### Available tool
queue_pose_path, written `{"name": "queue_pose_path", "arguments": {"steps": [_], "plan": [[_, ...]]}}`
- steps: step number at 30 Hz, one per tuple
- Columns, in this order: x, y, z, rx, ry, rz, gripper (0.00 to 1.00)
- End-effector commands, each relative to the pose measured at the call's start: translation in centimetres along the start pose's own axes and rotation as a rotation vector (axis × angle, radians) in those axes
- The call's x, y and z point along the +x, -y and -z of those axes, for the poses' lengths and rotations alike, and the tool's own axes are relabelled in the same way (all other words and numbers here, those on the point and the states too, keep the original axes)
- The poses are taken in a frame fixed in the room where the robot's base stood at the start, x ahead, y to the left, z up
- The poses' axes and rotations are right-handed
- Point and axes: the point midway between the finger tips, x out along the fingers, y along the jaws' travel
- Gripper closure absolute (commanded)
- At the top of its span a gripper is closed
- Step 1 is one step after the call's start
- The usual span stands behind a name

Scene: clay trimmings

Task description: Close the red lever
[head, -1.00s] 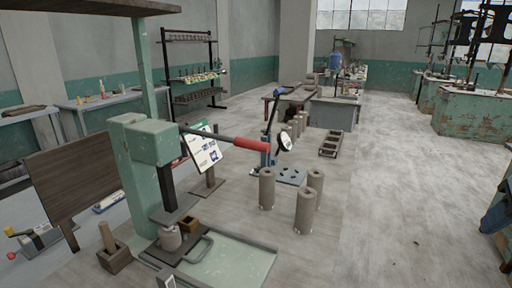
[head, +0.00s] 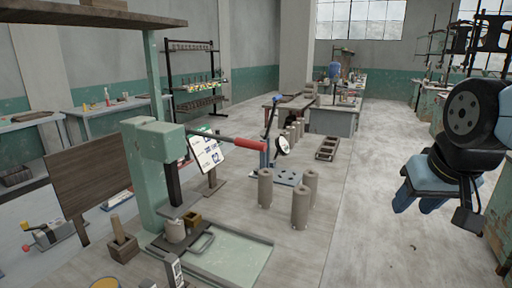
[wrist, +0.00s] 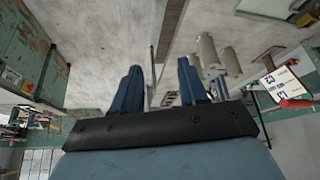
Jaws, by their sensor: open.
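A green press (head: 152,140) stands on the bench at the left of centre. A dark rod sticks out from its head towards the right and ends in a red grip (head: 250,144), lying nearly level. A small grey device (head: 48,234) with a red ball knob (head: 26,248) sits at the far left. My gripper (head: 417,205) hangs at the right, open and empty, well apart from the press and the grip. In the wrist view its two blue fingers (wrist: 158,70) stand apart with nothing between them. A red piece (wrist: 297,103) shows at that view's right edge, probably the grip.
Several clay-grey cylinders (head: 300,208) stand on the bench right of the press. A white sign board (head: 207,152) stands behind the rod. A brown board (head: 90,185) stands left. Floor at the right is open.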

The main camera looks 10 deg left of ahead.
Motion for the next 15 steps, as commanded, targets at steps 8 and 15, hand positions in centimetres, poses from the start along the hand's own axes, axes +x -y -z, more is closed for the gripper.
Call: {"name": "queue_pose_path", "arguments": {"steps": [8,15], "plan": [[1.7,2.8,-0.6,0.067,0.116,0.078,0.47],[4.8,8.5,-2.0,0.277,0.433,0.300,0.47]]}}
